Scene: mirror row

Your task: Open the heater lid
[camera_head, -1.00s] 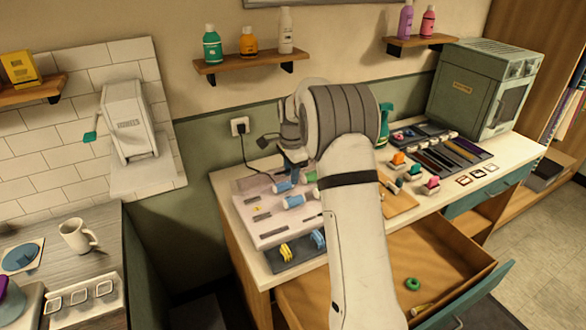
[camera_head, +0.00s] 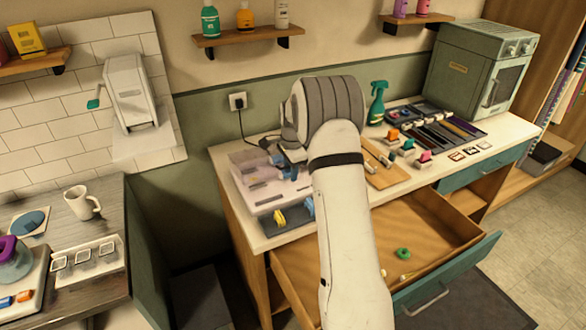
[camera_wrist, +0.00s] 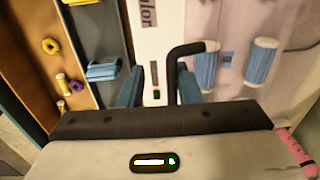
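The heater (camera_head: 268,201) is a pale box at the left end of the desk, partly hidden by my arm in the head view. Its pale front panel with part of a printed word (camera_wrist: 150,45) shows in the wrist view. Blue ribbed rollers (camera_wrist: 262,62) lie to the right of the panel. A black bent handle (camera_wrist: 173,68), seemingly the lid's, reaches between my fingertips, closer to the right one. My gripper (camera_wrist: 160,88) is open, with a gap between its blue-grey fingers. I cannot tell whether a finger touches the handle. The lid's outline is unclear.
A dark tray (camera_head: 297,216) with clips sits in front of the heater. The open drawer (camera_head: 435,240) juts out below, holding a green ring (camera_head: 403,253). A wooden board (camera_head: 388,176), a green spray bottle (camera_head: 376,104) and a toaster-like oven (camera_head: 480,80) stand right.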

